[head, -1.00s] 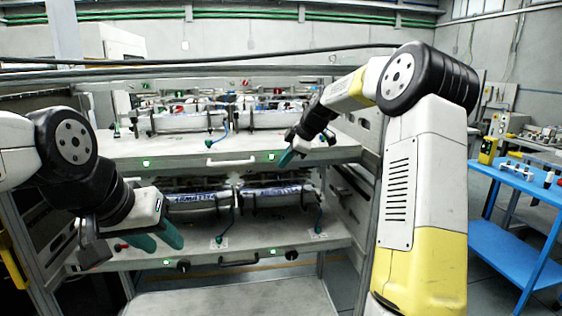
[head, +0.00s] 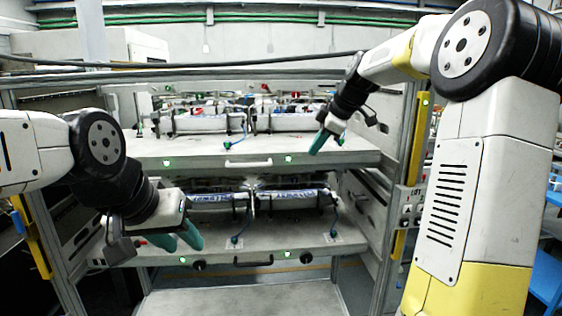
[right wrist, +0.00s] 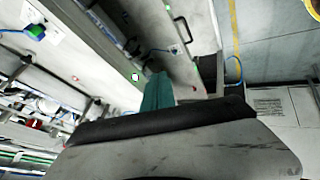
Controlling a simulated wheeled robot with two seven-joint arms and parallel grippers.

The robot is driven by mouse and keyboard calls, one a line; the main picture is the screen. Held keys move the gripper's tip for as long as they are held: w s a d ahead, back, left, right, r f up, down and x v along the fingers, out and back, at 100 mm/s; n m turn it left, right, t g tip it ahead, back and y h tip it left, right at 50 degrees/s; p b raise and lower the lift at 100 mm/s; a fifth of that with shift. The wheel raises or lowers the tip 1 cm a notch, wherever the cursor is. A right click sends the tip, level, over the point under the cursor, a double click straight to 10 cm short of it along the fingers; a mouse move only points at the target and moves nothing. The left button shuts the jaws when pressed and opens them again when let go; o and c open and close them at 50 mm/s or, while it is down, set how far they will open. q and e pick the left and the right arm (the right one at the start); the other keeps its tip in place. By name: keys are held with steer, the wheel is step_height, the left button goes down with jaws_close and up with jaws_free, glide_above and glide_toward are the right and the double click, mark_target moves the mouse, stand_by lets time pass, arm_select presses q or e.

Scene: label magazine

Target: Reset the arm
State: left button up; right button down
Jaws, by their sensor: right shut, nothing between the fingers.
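My left gripper (head: 184,240) is in front of the left part of the lower shelf in the head view. Its two teal fingers are apart, with nothing visible between them. My right gripper (head: 319,142) is in front of the right part of the upper shelf, its teal fingers shut and empty, pointing down and left. In the right wrist view the shut teal fingers (right wrist: 158,92) stick out past the dark gripper body, with shelf edges behind them. I cannot tell the exact gap between either gripper and the shelves.
The rack has an upper shelf (head: 205,153) and a lower shelf (head: 215,256), both with front handles and green lights. Grey cylindrical units (head: 200,123) with cables lie on them. A yellow-edged post (head: 418,150) stands close behind my right arm. A blue table (head: 545,280) shows at the far right.

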steer(key=s+f+m+h, duration=0.1)
steer(key=s+f+m, duration=0.2)
steer(key=s+m, duration=0.4)
steer(key=s+a+f+m+h, duration=0.1)
steer(key=s+f+m, duration=0.3)
steer(key=s, duration=2.1)
steer(key=m, duration=0.4)
steer(key=shift+f+t, duration=0.2)
steer(key=shift+t, duration=0.2)
steer(key=shift+w+a, duration=0.1)
